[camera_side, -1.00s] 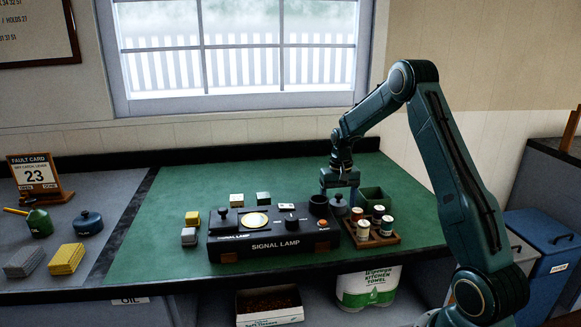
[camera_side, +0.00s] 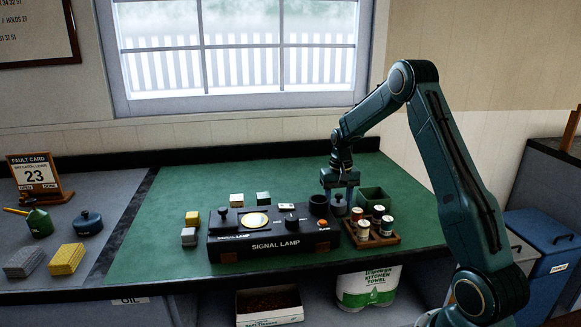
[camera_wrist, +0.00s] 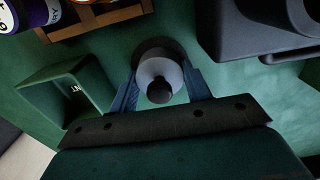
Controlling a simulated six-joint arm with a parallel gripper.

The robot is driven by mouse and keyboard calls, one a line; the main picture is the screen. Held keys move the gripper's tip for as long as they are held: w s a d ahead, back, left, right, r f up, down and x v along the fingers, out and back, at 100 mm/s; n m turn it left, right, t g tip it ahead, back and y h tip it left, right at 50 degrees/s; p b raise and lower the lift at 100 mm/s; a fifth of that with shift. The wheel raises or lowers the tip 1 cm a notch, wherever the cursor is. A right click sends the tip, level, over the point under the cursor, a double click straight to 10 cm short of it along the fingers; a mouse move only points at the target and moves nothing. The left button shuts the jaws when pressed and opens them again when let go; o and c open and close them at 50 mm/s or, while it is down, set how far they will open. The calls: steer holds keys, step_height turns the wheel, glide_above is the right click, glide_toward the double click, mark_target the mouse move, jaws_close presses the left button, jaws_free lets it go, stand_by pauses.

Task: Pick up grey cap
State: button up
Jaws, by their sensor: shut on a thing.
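The grey cap (camera_wrist: 160,80) is a round grey piece with a dark knob on top, upright between my fingers in the wrist view. It also shows in the side view (camera_side: 338,205), just right of the signal lamp box (camera_side: 270,232). My gripper (camera_wrist: 162,88) is shut on the cap, with one blue finger against each side. In the side view my gripper (camera_side: 339,190) points down over the cap. I cannot tell whether the cap touches the green mat (camera_side: 180,265) or is slightly above it.
A wooden tray with several jars (camera_side: 371,238) stands close on the right, and a green open bin (camera_side: 372,195) is behind it. Yellow, white and green blocks stand around the box. The mat's back is clear.

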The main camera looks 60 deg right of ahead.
mark_target(339, 194)
steer(key=shift+r, duration=0.1)
step_height(339, 194, up, 20)
stand_by(0.7)
stand_by(0.4)
steer(key=a+f, duration=0.4)
steer(key=a, duration=0.7)
steer(key=shift+w, duration=0.35)
steer(key=shift+f, duration=0.15)
steer(key=shift+f, duration=2.95)
steer(key=shift+f, duration=0.25)
